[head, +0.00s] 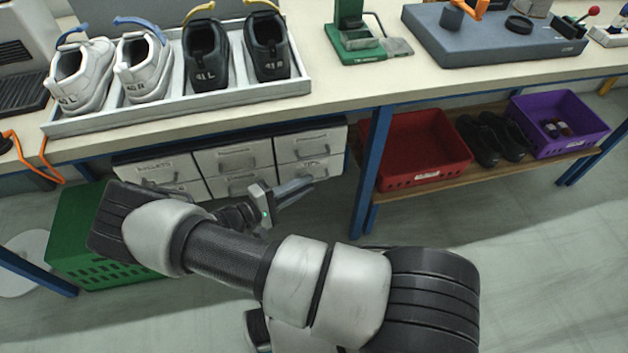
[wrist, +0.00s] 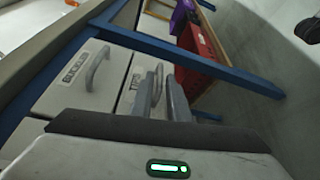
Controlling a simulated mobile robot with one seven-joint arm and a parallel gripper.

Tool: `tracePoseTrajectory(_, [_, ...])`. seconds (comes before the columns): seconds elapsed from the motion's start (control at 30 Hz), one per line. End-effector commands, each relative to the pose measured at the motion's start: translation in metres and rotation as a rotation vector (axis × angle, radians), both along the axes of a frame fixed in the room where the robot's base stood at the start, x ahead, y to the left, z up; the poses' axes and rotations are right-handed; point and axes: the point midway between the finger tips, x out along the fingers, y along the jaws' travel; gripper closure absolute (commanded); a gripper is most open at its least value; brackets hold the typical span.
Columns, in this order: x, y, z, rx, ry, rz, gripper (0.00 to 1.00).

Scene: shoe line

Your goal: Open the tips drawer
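The tips drawer (head: 325,170) is the lower right one of the white drawer block under the bench. It looks shut, flush with its neighbours. Its label and light handle (wrist: 158,82) show in the wrist view. My gripper (head: 308,187) is in front of this drawer in the head view, partly covering it. In the wrist view my gripper (wrist: 162,95) has its two grey fingers apart, with the handle showing between them. I cannot tell whether the fingers reach past the handle or touch it.
A blue bench leg (head: 371,165) stands just right of the drawers. A green crate (head: 85,235) is on the floor at left. A red bin (head: 425,150) and a purple bin (head: 560,120) sit on a low shelf at right. The floor in front is clear.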

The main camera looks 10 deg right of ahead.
Motion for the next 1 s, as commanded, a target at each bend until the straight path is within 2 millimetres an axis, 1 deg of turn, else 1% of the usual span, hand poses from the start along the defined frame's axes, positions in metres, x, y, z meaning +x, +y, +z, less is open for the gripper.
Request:
tracePoseTrajectory(0.03, [0.003,-0.009,-0.001,-0.002,0.001,-0.002,0.85])
tracePoseTrajectory(0.1, [0.007,-0.018,-0.002,-0.002,0.0,-0.003,0.85])
tracePoseTrajectory(0.2, [0.011,-0.028,-0.003,-0.001,0.0,-0.001,0.85])
tracePoseTrajectory(0.3, [0.013,-0.033,-0.003,0.0,0.0,0.0,0.85])
tracePoseTrajectory(0.6, [0.014,-0.035,-0.003,0.0,0.0,0.0,0.85])
tracePoseTrajectory(0.63, [0.014,-0.035,-0.003,0.0,0.0,0.0,0.88])
tracePoseTrajectory(0.7, [0.014,-0.035,-0.003,0.0,0.0,0.0,1.0])
tracePoseTrajectory(1.0, [0.014,-0.035,-0.003,0.001,0.0,0.0,1.0])
